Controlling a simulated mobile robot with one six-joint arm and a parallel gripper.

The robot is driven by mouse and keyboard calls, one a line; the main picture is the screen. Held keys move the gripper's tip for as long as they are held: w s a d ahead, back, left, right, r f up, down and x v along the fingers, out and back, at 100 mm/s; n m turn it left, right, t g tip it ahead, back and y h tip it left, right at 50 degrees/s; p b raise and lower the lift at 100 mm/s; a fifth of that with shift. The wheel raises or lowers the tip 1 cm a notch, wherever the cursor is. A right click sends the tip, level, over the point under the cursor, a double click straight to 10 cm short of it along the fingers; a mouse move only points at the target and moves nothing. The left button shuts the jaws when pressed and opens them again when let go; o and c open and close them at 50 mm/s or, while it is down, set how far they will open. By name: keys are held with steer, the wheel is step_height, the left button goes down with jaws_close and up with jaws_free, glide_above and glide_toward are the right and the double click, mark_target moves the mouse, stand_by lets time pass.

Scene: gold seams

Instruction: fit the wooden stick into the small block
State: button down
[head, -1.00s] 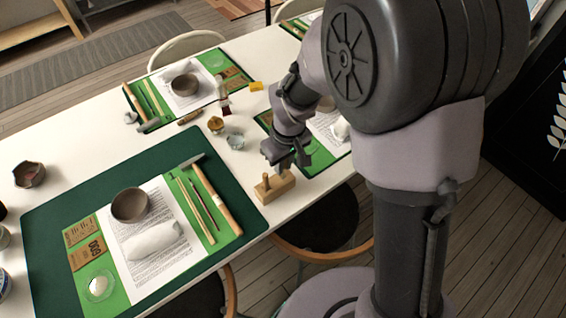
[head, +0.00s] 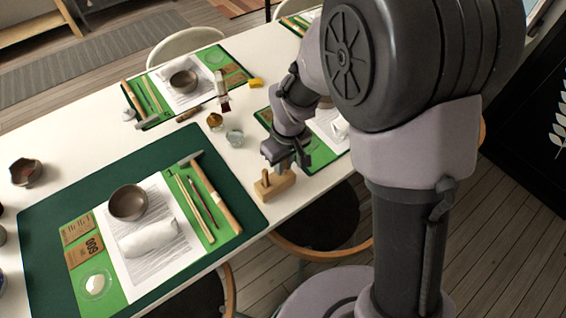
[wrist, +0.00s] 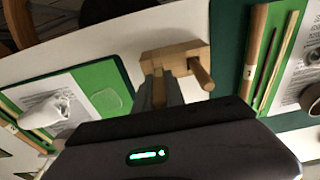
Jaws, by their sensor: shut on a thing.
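The small wooden block (head: 283,186) lies near the table's right edge, beside the dark green mat. A short round peg (head: 264,179) stands upright in its left end; in the wrist view this peg (wrist: 202,76) rises from the block (wrist: 190,50) to the right of my fingers. My gripper (head: 287,168) points down over the block's other end. In the wrist view my gripper (wrist: 160,92) is shut on the wooden stick (wrist: 159,74), of which only a little shows between the fingers. Its lower end is hidden, so I cannot tell whether it sits in a hole.
The dark green mat (head: 45,222) to the left holds a hammer (head: 212,196), thin sticks, a bowl (head: 128,203) and a white cloth (head: 150,240). Small glass jars (head: 235,138) stand behind the block. The table edge is close in front of it.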

steer(key=shift+f, duration=0.2)
stand_by(0.4)
steer(key=c, duration=1.3)
jaws_free()
steer(key=r+p, duration=0.2)
steer(key=r, duration=0.1)
steer(key=r+p, duration=0.1)
steer(key=r, duration=0.1)
steer(key=shift+s+d+p, duration=0.2)
steer(key=shift+s+p, duration=0.05)
steer(key=shift+p, duration=0.15)
